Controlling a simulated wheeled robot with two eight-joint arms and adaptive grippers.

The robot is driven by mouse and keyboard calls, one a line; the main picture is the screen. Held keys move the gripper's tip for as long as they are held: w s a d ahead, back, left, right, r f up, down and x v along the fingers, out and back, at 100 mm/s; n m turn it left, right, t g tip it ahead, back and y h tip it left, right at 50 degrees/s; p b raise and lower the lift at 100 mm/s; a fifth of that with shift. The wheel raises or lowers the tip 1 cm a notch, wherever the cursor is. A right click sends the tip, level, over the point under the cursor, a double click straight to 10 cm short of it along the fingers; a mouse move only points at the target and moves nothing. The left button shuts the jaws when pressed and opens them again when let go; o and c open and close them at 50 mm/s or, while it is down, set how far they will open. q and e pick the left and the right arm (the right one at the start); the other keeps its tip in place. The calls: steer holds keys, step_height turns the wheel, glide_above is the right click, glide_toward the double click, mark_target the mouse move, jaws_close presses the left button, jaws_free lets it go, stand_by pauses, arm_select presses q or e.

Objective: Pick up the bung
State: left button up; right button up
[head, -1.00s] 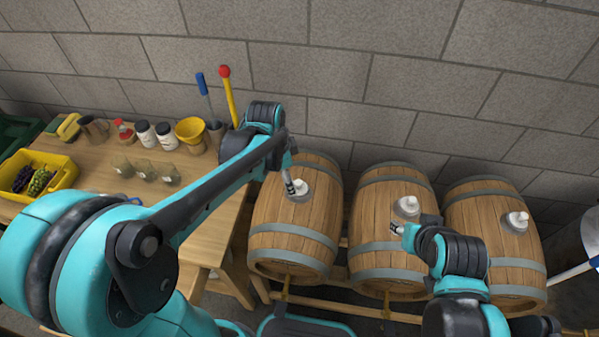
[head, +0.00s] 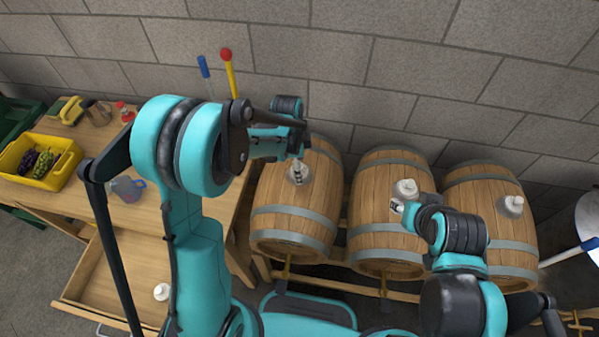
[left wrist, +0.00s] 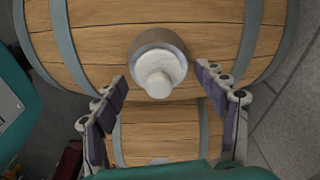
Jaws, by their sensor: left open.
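A white bung (left wrist: 160,76) sits in a grey collar (left wrist: 158,44) on top of the left barrel (head: 292,215). My left gripper (head: 298,174) is over this barrel and hides most of its bung in the head view. In the left wrist view the left gripper (left wrist: 167,92) is open, with one finger on each side of the bung's lower end and gaps between.
The wooden table (head: 85,165) at left carries a yellow crate (head: 55,181) with grapes. Its drawer (head: 100,268) is open, with a small white object (head: 161,292) inside. Blue-topped (head: 203,66) and red-topped (head: 226,55) rods stand behind. The stone wall closes the back.

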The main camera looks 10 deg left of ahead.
arm_select(q)
steer(key=c, duration=1.2)
steer(key=shift+c, duration=0.2)
